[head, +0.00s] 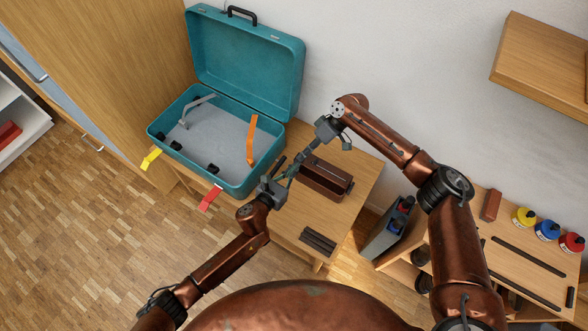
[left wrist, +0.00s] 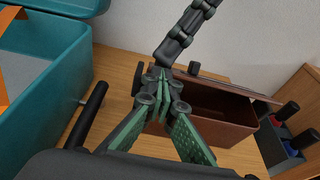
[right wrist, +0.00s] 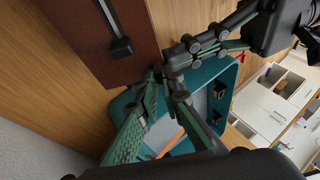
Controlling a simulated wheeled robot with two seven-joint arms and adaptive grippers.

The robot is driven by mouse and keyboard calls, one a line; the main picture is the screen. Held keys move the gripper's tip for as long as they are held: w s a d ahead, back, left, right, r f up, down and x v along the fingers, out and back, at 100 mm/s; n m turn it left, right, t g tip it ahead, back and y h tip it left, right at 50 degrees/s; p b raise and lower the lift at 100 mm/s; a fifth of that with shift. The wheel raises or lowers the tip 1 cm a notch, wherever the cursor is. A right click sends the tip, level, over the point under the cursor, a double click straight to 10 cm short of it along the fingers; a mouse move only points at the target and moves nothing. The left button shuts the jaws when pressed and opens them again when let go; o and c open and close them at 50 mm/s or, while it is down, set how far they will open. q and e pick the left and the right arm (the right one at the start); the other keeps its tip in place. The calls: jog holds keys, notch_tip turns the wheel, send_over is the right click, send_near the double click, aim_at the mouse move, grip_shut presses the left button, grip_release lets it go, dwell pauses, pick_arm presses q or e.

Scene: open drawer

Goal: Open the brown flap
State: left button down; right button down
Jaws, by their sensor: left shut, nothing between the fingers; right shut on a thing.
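A brown box (head: 325,187) with dark fittings stands on the wooden table. Its inside shows as a dark hollow in the left wrist view (left wrist: 220,103), with a thin brown edge, perhaps the flap, along its far side. A brown panel (right wrist: 85,35) with a black bar fills the upper left of the right wrist view. My left gripper (head: 286,178) is shut and empty beside the box's left end. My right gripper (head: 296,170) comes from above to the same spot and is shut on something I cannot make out. The two grippers' fingertips meet or overlap closely.
Dark bars (head: 318,241) lie near the table's front edge. Paint bottles (head: 547,230) stand far right.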

jog(key=shift+s+a, duration=0.1)
jog(key=shift+s, duration=0.05)
jog(key=c, duration=2.1)
grip_release()
